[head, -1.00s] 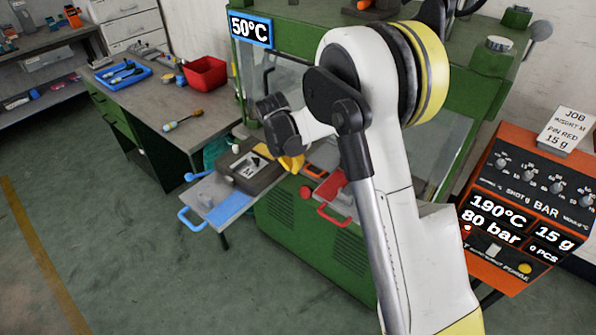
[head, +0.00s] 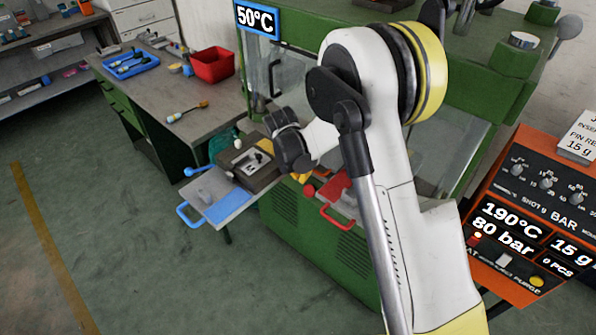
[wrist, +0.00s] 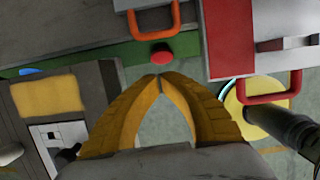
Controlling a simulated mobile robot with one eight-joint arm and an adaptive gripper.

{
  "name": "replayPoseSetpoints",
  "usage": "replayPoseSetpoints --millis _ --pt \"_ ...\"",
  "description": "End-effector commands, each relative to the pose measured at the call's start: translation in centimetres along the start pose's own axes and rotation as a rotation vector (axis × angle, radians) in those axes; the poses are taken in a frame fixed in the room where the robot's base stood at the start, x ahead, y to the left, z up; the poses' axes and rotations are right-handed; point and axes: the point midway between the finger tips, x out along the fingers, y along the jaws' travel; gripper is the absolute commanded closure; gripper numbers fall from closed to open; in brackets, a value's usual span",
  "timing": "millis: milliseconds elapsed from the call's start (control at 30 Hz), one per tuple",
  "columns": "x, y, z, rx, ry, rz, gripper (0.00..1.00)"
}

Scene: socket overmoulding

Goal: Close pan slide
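A slide with a blue handle (head: 188,216) and a grey and blue top (head: 226,206) sticks out from the green press. A dark block with a pale insert (head: 252,162) sits behind its blue part. To its right is a slide with a red handle (head: 336,217), partly hidden by my arm. The wrist view shows a red handle on the right (wrist: 270,88) and an orange-red handle at the top (wrist: 150,20). My gripper (wrist: 160,79) has its yellow fingertips together, with nothing seen between them. A red knob (wrist: 161,55) lies just beyond the tips; contact cannot be told.
A workbench (head: 175,90) with a red bin (head: 212,66) and a blue tray (head: 130,64) stands at the left. An orange control box (head: 530,220) is at the right. The floor (head: 120,230) at the front left is clear.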

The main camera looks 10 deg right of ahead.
Motion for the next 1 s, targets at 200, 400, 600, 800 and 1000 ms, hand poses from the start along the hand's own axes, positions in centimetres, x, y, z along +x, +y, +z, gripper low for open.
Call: replayPoseSetpoints --millis 200,400,600,800,1000 --pt "2.5 -0.1 2.2 0.002 0.0 -0.001 1.0" --pt "2.9 0.0 3.4 0.0 0.0 0.0 1.0" --pt "2.9 0.0 3.5 0.0 0.0 0.001 1.0" --pt "3.0 0.0 3.8 0.0 0.0 0.0 1.0" --pt "3.7 -0.1 6.0 0.002 0.0 0.0 1.0"
